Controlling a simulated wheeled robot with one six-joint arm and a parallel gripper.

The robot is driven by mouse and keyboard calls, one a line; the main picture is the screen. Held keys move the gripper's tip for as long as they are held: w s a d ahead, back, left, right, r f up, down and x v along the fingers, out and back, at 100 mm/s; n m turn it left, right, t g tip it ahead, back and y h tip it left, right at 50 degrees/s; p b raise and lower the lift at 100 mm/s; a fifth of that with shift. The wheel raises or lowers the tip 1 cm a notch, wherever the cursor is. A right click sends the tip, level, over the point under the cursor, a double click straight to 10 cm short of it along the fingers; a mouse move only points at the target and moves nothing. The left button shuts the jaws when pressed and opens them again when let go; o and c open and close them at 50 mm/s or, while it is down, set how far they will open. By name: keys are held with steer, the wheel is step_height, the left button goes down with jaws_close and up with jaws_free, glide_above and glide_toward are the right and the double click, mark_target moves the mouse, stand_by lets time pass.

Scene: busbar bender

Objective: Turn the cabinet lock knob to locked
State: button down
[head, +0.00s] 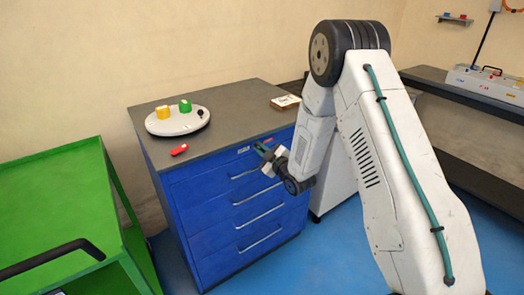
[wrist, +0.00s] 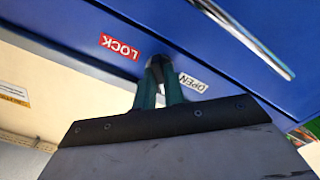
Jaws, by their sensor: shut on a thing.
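The blue cabinet (head: 190,205) stands in the middle of the head view, with its drawer front facing me. My gripper (head: 262,150) is at the upper right of that front. In the wrist view my gripper (wrist: 158,70) is shut on the lock knob, between a red LOCK label (wrist: 119,47) on the left and a white OPEN label (wrist: 193,82) on the right. The fingers hide the knob almost entirely, so I cannot tell which way it points.
On the cabinet top are a round white tray (head: 160,125) with a yellow and a green piece, a red object (head: 179,150) and a small box (head: 285,101). A green cart (head: 60,200) stands at the left. Drawer handles (head: 258,216) stick out below my gripper.

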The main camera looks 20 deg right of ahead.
steer(key=m, duration=0.4)
steer(key=shift+m, duration=0.4)
steer(key=m, duration=0.9)
steer(key=shift+m, duration=1.7)
steer(key=shift+f, duration=0.1)
steer(key=c, duration=1.5)
jaws_free()
